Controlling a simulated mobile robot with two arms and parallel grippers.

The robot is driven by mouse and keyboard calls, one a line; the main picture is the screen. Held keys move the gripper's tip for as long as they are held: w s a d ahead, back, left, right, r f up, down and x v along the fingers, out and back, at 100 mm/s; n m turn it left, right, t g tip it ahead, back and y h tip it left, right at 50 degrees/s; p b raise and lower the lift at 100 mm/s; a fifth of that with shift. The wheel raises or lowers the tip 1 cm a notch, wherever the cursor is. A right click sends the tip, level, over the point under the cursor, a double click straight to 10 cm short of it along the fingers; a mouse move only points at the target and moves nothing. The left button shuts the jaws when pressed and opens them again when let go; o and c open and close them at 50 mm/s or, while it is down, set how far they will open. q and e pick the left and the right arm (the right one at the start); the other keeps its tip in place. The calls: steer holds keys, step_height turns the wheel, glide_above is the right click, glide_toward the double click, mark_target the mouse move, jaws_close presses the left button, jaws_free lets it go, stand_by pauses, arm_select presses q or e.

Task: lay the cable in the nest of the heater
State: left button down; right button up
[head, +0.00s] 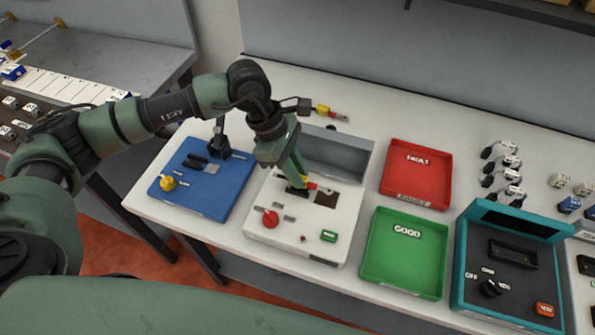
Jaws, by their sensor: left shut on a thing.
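The cable (315,186) is a short piece with a yellow end and a red part, partly hidden by my fingers. My left gripper (300,186) is shut on it, low over the top of the white heater (262,233). The heater has a red knob (270,219), a green button (328,236) and a raised grey lid (335,157) at its back. A dark recess (326,199) lies beside the cable's right end. A black part (297,192) shows under my fingertips. I cannot tell whether the cable touches the heater. My right gripper is out of view.
A blue station (200,200) with a yellow knob stands left of the heater. A similar yellow and red piece (328,112) lies behind it.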

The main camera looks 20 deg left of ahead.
arm_select(q)
steer(key=shift+b, duration=0.4)
stand_by(0.7)
steer(key=shift+f+b, duration=0.65)
steer(key=shift+b, duration=0.2)
steer(key=shift+b, duration=0.35)
stand_by(1.2)
steer(key=shift+f+b, duration=0.35)
steer(key=shift+b, duration=0.3)
stand_by(0.8)
steer(key=c, duration=1.3)
jaws_free()
steer(key=o, duration=0.4)
